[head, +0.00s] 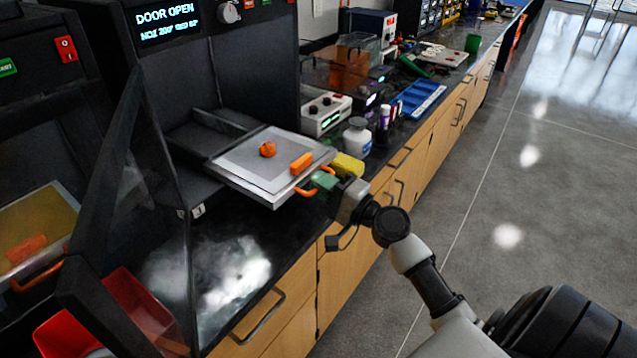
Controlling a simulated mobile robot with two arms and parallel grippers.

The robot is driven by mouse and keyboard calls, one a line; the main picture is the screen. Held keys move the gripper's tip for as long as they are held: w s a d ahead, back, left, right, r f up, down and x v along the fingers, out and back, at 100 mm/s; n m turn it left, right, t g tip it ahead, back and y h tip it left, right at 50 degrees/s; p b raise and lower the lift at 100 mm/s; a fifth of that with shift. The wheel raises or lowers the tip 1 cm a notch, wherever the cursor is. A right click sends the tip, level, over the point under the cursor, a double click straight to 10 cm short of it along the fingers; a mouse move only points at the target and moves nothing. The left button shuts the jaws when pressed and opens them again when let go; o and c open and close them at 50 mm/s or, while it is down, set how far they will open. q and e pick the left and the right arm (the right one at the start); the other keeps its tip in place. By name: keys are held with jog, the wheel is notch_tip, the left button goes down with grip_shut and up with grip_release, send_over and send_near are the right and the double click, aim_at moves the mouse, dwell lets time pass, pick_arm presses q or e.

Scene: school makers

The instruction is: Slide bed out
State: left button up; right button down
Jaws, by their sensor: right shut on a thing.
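The bed (238,160) is a flat grey plate with a light metal rim. It juts out of the dark printer through the open front, past the front of the housing. A round orange print (267,149) and an orange block (301,163) sit on it. An orange loop handle (305,193) is at its front right corner. My right gripper (334,176), with green and yellow at its fingers, is shut on this handle; the fingers hide part of it. My left gripper is out of view.
The printer's clear door (135,220) stands open at left; its display (166,24) reads "DOOR OPEN". A white bottle (357,138), a control box (325,114) and a blue tray (418,97) stand on the counter beyond the bed. A red bin (110,315) is at lower left. The floor at right is clear.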

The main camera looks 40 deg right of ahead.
jog(key=c, duration=1.5)
grip_release()
jog(key=shift+s+f, duration=0.1)
jog(key=shift+f, duration=0.1)
jog(key=shift+c, duration=0.2)
jog(key=shift+o, duration=1.1)
jog(key=shift+s+d, duration=0.1)
jog(key=shift+s, duration=0.05)
jog(key=shift+o, duration=0.4)
jog(key=shift+s+r, duration=0.1)
jog(key=shift+r, duration=0.05)
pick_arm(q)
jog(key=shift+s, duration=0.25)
pick_arm(e)
jog(key=shift+s+d, duration=0.1)
jog(key=shift+s, duration=0.05)
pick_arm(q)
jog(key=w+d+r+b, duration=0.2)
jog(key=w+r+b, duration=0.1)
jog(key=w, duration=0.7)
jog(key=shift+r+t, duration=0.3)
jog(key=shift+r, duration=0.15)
pick_arm(e)
jog(key=v, duration=1)
jog(key=shift+s, duration=0.15)
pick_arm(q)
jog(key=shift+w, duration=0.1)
